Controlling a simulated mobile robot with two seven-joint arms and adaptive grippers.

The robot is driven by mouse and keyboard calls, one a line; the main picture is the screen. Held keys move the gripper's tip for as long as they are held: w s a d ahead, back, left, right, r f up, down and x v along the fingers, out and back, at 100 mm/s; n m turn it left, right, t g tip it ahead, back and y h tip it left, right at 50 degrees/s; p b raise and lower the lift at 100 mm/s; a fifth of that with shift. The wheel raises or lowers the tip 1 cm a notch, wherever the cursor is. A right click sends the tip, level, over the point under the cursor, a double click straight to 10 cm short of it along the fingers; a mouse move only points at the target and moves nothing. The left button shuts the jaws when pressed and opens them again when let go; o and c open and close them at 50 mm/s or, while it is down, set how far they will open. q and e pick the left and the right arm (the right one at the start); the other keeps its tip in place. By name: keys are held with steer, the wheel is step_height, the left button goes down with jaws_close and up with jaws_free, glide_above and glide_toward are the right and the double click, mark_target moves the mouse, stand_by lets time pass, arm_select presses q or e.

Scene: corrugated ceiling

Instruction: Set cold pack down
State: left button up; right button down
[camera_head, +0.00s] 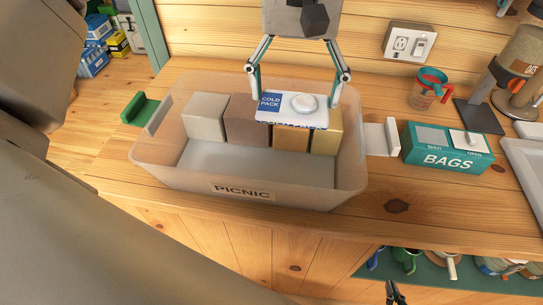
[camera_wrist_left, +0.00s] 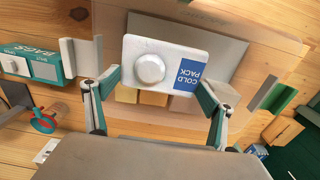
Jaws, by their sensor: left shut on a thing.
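The cold pack (camera_head: 272,103) is a white slab with a round white knob and a blue label. My left gripper (camera_head: 295,105) is shut on it, one finger at each side, and holds it about level over the picnic bin. The pack also shows between the fingers in the left wrist view (camera_wrist_left: 188,48). The bin (camera_head: 165,172) is translucent, with a PICNIC label on its front. In the head view the pack overlaps the boxes at the bin's back; its exact height above them is unclear. My right gripper (camera_head: 395,292) shows only as small dark tips at the bottom edge.
In the bin stand a pale box (camera_head: 205,117), a brown box (camera_head: 246,124) and gold boxes (camera_head: 291,137); its front floor (camera_head: 225,160) is bare. A green BAGS box (camera_head: 447,160) and a red-and-teal cup (camera_head: 428,92) stand right. A cup shelf (camera_head: 470,270) lies below the counter.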

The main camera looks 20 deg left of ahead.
mark_target(288, 172)
arm_select(q)
step_height(288, 172, down, 19)
steer(key=shift+s+f, duration=0.1)
steer(key=shift+s, duration=0.05)
stand_by(0.4)
steer(key=shift+f, duration=0.15)
steer(key=o, duration=1.2)
step_height(288, 172, up, 12)
